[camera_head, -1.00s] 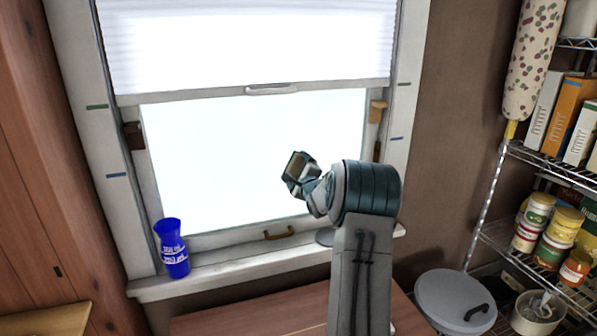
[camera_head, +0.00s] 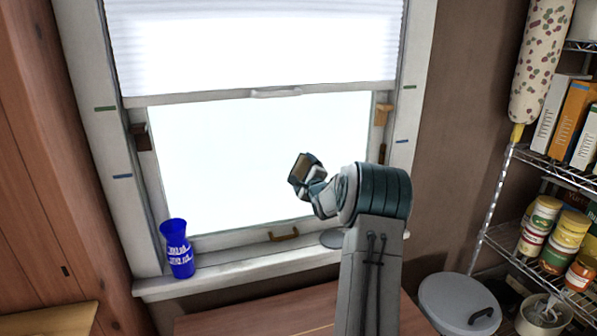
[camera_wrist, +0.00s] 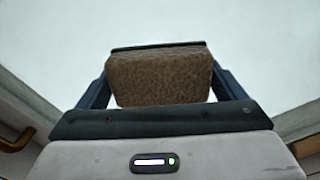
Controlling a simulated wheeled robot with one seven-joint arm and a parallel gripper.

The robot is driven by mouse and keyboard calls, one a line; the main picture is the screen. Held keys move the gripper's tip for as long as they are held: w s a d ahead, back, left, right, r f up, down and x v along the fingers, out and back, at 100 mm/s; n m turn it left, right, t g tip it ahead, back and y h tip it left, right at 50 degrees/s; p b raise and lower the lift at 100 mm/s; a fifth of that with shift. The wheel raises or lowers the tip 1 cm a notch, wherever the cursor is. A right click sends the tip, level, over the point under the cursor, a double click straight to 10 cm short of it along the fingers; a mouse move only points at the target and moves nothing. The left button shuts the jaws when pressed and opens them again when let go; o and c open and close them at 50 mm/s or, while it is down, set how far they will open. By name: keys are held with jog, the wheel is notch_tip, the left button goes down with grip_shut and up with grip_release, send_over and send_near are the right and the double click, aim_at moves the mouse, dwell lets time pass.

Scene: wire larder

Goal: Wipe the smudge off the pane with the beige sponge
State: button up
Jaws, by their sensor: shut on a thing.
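My gripper (camera_head: 304,170) is shut on the beige sponge (camera_head: 300,167), which looks brownish and sits between the two fingers. The wrist view shows the sponge (camera_wrist: 160,78) held between the dark fingers, with a dark strip along its top edge. The bright window pane (camera_head: 220,150) lies behind my gripper in the head view, which is in front of its lower right part. The pane (camera_wrist: 255,45) fills the wrist view behind the sponge. I cannot tell whether the sponge touches the glass. I can make out no smudge on the washed-out pane.
A blue cup (camera_head: 178,248) stands at the left of the window sill (camera_head: 225,270). A pale blind (camera_head: 260,45) covers the upper window. A lidded bin (camera_head: 458,302) and wire shelves (camera_head: 505,240) stand to the right.

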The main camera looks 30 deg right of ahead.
jog(key=shift+d+r, duration=0.1)
jog(key=shift+d, duration=0.25)
jog(key=shift+s+d+p, duration=0.35)
jog(key=shift+d+p, duration=0.15)
jog(key=shift+d, duration=0.3)
jog(key=shift+w+a, duration=0.1)
jog(key=shift+a, duration=0.1)
jog(key=shift+w+a+b, duration=0.3)
jog(key=shift+a+b, duration=0.05)
jog(key=shift+a, duration=0.5)
jog(key=shift+w+a, duration=0.15)
jog(key=shift+a, duration=0.4)
jog(key=shift+a, duration=0.1)
